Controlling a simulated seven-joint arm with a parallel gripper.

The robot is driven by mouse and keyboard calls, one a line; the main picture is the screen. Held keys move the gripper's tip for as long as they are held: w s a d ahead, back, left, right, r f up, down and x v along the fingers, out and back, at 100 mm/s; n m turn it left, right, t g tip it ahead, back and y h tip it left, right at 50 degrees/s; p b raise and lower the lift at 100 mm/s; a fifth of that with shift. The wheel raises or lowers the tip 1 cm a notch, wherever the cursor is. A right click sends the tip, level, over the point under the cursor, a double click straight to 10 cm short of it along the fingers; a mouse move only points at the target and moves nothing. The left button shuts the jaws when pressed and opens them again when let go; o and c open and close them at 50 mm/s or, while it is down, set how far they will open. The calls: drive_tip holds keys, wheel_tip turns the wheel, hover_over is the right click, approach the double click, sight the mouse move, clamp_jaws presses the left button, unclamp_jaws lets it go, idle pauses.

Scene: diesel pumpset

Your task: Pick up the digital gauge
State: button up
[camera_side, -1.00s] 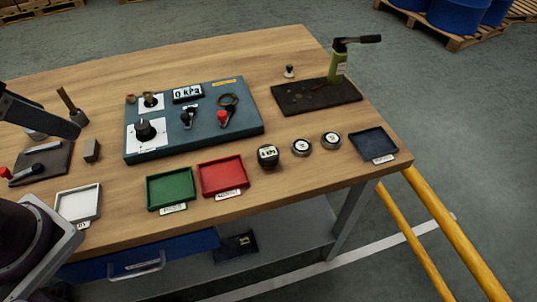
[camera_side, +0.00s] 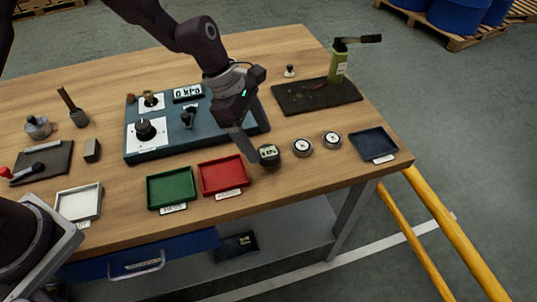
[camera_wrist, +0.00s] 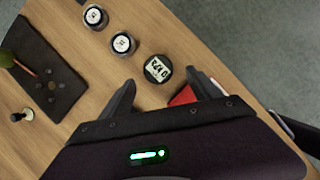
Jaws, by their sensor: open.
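The digital gauge (camera_side: 269,154) is a small round dark unit with a lit display. It stands on the wooden table, right of the red tray. In the wrist view the digital gauge (camera_wrist: 158,68) shows between and just beyond my two fingertips, with its display facing up. My gripper (camera_side: 257,143) is open and empty, pointing down close beside and above the gauge. My gripper also shows in the wrist view (camera_wrist: 160,83), with its fingers spread. I cannot tell the exact height of the fingertips over the gauge.
Two round dial gauges (camera_side: 302,147) (camera_side: 332,139) stand right of the digital gauge, then a dark blue tray (camera_side: 373,143). The red tray (camera_side: 222,175) and green tray (camera_side: 171,187) lie to the left. A blue panel (camera_side: 165,148) and green hand pump (camera_side: 338,68) are behind.

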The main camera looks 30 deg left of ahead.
sight(267, 151)
drive_tip(key=x, duration=0.5)
drive_tip(key=shift+w, duration=0.15)
clamp_jaws()
